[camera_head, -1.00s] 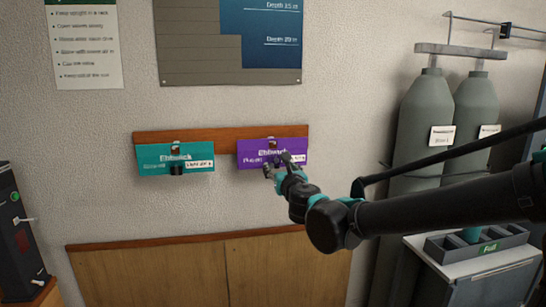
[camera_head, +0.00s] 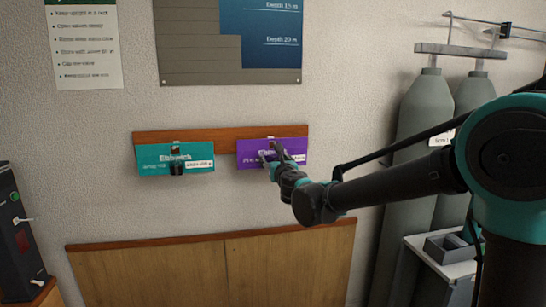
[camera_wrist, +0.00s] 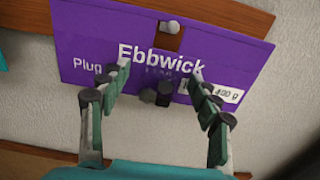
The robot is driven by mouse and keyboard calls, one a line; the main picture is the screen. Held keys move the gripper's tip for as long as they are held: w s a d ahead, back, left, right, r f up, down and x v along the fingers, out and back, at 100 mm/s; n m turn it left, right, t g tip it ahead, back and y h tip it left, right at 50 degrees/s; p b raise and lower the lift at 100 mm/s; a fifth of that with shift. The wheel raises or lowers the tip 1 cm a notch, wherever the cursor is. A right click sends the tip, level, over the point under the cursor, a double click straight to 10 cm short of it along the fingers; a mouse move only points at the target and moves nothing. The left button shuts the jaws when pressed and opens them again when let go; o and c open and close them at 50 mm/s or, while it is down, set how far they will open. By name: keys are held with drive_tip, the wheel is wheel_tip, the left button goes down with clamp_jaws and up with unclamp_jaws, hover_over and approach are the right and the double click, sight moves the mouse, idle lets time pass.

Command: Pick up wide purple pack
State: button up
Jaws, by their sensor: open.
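The wide purple pack (camera_head: 290,148) hangs on a wooden wall rail, on the right side of it. In the wrist view the purple pack (camera_wrist: 102,32) shows the word "Ebbwick" and a white weight label, with a peg through its top. A dark knob and a lighter one show at its lower middle. My gripper (camera_wrist: 157,85) is open, its two fingers apart in front of the pack's lower half. No grip on the pack shows. In the head view my gripper (camera_head: 274,160) covers part of the pack's lower middle.
A teal pack (camera_head: 150,160) hangs on the left of the same wooden rail (camera_head: 225,142). Grey cylinders (camera_head: 424,110) stand at the right. A dark device (camera_head: 18,235) is at the left. Wood panelling (camera_head: 150,275) lies below; the wall between is bare.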

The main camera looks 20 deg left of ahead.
drive_tip(key=shift+c, duration=0.6)
clamp_jaws()
drive_tip(key=shift+r, duration=0.1)
